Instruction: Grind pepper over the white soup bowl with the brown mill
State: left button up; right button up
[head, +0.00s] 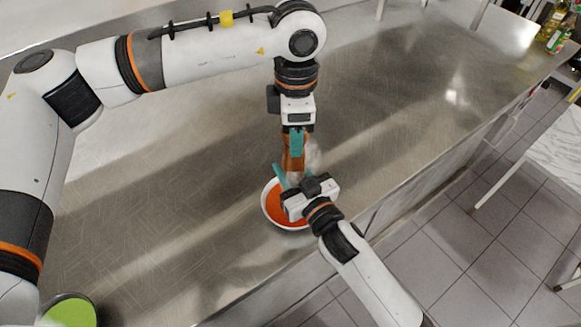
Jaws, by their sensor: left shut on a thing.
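The white soup bowl (266,212) with orange-red soup stands near the counter's front edge, partly covered by my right gripper. My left gripper (296,146) points down and is shut on the brown mill (291,163), which is roughly upright above the far side of the bowl. My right gripper (290,180) is over the bowl, close to the mill's lower part. One teal finger of it shows at the left. Its grip is hidden, so I cannot tell whether it holds the mill. A pale blurred patch shows beside the mill.
The steel counter (160,200) is mostly clear around the bowl. A green round object (70,311) is at the lower left. Bottles (553,20) and a can (560,39) stand at the far right corner. A white table (555,150) stands beyond the tiled floor gap.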

pick_arm(q)
jog(key=m, duration=0.3)
jog(key=shift+m, duration=0.4)
jog(key=m, duration=0.4)
jog(key=o, duration=0.9)
jog(key=shift+r, duration=3.55)
jog(key=n, duration=0.8)
